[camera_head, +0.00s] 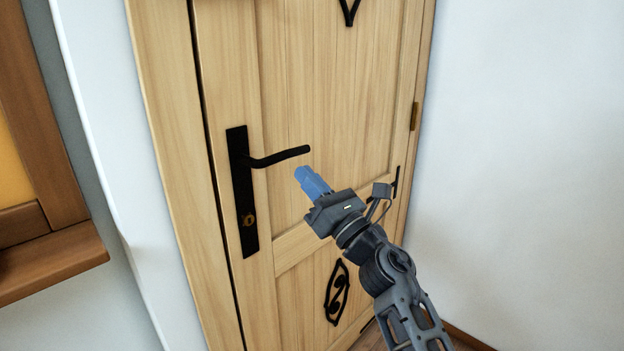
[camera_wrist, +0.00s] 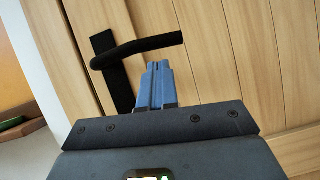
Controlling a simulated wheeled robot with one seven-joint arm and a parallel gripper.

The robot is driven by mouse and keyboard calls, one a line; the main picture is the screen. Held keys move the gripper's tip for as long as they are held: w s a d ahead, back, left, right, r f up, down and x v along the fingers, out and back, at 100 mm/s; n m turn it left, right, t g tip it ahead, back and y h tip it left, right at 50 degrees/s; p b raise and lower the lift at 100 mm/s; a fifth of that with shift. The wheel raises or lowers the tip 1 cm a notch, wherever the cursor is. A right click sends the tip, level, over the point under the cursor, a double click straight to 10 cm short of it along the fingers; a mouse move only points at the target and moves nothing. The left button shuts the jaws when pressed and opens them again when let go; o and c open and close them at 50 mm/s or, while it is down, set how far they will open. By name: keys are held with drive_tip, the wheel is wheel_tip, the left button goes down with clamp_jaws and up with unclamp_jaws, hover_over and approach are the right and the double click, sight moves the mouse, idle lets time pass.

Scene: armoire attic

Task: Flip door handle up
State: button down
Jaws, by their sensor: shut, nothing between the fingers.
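The black door handle (camera_head: 280,157) juts right from a tall black backplate (camera_head: 242,195) on a light wooden door (camera_head: 300,90). The lever slopes slightly up toward its free right end. My gripper (camera_head: 304,176) has blue fingers pressed together and empty. In the head view its tips are just below the lever's free end. In the wrist view, the lever (camera_wrist: 140,48) crosses just beyond the fingertips (camera_wrist: 157,66), with its free end above them. I cannot tell whether the tips touch the lever.
A brass keyhole (camera_head: 248,219) is low on the backplate. A brown wooden ledge and frame (camera_head: 50,262) stand at the left. A brass hinge (camera_head: 414,116) is on the door's right edge. A white wall (camera_head: 530,150) is at the right. Black ornaments (camera_head: 337,291) decorate the door.

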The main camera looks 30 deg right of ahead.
drive_tip(key=f+b+v, duration=0.1)
drive_tip(key=b+v, duration=0.1)
drive_tip(key=v, duration=0.9)
drive_tip(key=shift+f, duration=0.25)
drive_tip(key=shift+w, duration=0.15)
drive_tip(key=s+a+f+m+g+h+p, duration=0.1)
drive_tip(key=s+a+f+m+h+p, duration=0.15)
drive_tip(key=s+m, duration=0.8)
drive_tip(key=s+a+f+m+g+h+p, duration=0.1)
drive_tip(key=s+a+f+m+h+p, duration=0.15)
drive_tip(key=s+m, duration=0.85)
drive_tip(key=s+a+r+m+g+p, duration=0.1)
drive_tip(key=s+r+m+g+p, duration=0.1)
drive_tip(key=s+m, duration=0.5)
drive_tip(key=s+a+r+m+g+p, duration=0.1)
drive_tip(key=s+m+g+p, duration=0.2)
drive_tip(key=s+m, duration=0.5)
drive_tip(key=s+g, duration=0.1)
drive_tip(key=s, duration=0.4)
drive_tip(key=shift+r+h+p, duration=0.3)
drive_tip(key=shift+r+p, duration=0.05)
drive_tip(key=shift+r, duration=0.05)
